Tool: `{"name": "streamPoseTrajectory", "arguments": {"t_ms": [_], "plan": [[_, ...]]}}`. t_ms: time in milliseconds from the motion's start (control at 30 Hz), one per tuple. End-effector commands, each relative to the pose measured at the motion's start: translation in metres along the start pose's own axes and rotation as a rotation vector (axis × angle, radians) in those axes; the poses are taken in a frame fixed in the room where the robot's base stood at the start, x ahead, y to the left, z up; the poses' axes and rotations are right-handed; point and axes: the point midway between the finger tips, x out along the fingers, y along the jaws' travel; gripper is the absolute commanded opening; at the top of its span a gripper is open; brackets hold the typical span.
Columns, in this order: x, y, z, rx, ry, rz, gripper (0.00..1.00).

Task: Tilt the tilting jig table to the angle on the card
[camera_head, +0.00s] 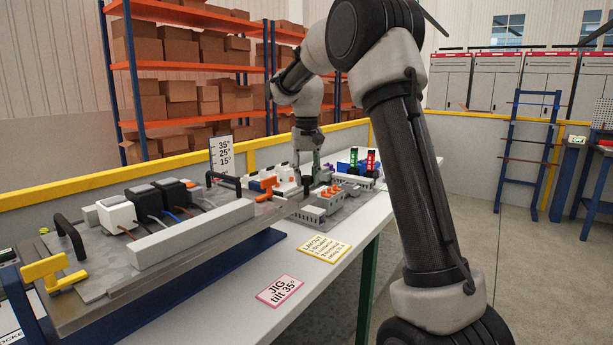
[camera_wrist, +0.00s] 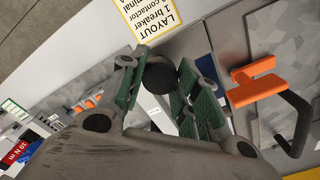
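The tilting jig table (camera_head: 95,290) is a grey plate on a blue base at the left, looking about level in the head view; its exact angle cannot be read. It has black bar handles (camera_head: 68,236) and a yellow clamp (camera_head: 50,270). A scale (camera_head: 221,157) marked 15, 25 and 35 degrees stands behind it. The pink card (camera_head: 280,290) reads "JIG tilt 35°". My gripper (camera_head: 308,182) points down near the table's right end. In the wrist view its green-padded fingers (camera_wrist: 160,88) are apart, with a dark round knob (camera_wrist: 159,75) between them; contact is unclear.
An orange clamp (camera_wrist: 252,82) and black handle (camera_wrist: 296,120) lie close beside my gripper. Black and white devices (camera_head: 145,203) sit on the plate. A yellow layout card (camera_head: 325,250) lies on the white bench. Another component plate (camera_head: 340,205) is at right.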

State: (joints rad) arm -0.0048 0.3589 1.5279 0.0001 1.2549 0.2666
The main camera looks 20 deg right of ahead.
Motion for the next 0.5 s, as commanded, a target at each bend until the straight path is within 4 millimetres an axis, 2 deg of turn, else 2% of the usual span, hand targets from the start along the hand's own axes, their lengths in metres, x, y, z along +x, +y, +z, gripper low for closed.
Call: {"name": "streamPoseTrajectory", "arguments": {"t_ms": [500], "plan": [[0.0073, 0.003, 0.0028, 0.002, 0.032, -0.033, 0.0]]}}
